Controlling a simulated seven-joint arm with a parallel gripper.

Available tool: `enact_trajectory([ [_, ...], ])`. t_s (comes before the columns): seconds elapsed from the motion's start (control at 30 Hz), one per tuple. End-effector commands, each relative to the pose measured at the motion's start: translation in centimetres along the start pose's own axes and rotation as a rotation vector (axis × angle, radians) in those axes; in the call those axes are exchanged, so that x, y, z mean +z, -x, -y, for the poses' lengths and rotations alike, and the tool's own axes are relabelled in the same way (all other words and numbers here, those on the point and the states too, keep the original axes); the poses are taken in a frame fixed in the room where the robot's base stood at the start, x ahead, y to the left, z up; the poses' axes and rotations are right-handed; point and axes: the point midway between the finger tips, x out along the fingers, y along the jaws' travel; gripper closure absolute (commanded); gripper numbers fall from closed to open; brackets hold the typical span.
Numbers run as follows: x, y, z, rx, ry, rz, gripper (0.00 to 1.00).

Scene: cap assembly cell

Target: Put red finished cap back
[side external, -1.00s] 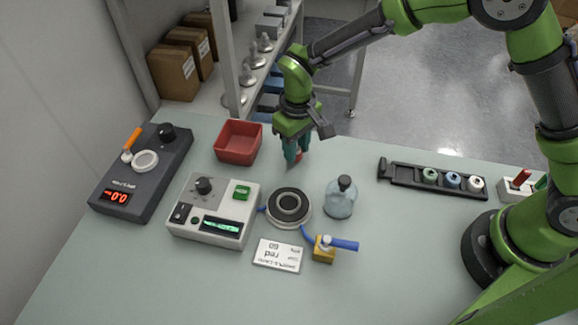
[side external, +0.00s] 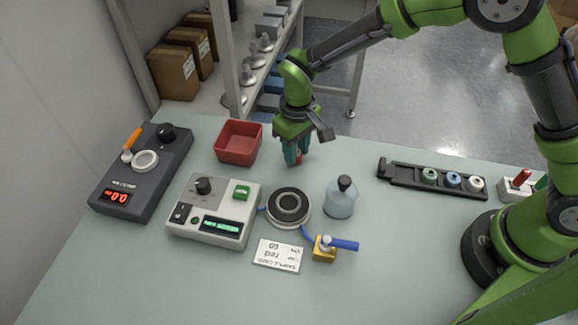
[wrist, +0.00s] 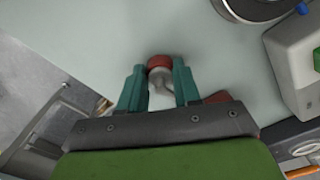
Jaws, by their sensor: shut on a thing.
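My gripper (side external: 297,157) is near the back edge of the table, to the right of the red bin, pointing down. In the wrist view, its teal fingers (wrist: 160,84) are shut on the red cap (wrist: 160,62), which has a pale grey or white part next to it. In the side view only a small bit of the red cap (side external: 299,158) shows between the fingertips. I cannot tell if it touches the table. The black rack (side external: 398,177) at the right holds a green, a blue and a white cap; its left part looks empty.
A red bin (side external: 238,156) stands left of my gripper. A round black-topped pad (side external: 289,190), a bottle (side external: 341,203), a grey-white device (side external: 215,207) and a yellow block with a blue handle (side external: 325,253) stand in front. The table between gripper and rack is clear.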

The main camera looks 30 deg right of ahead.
Motion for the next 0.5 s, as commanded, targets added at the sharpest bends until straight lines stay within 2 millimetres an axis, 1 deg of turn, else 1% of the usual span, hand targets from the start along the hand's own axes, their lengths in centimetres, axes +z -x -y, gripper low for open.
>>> enact_trajectory([
  [0.43,-0.01,-0.24,0.00,0.000,0.000,0.000,0.80],
  [0.47,-0.01,-0.24,0.00,0.000,0.000,0.000,0.65],
  [0.5,-0.01,-0.24,0.00,0.000,0.000,0.000,0.58],
])
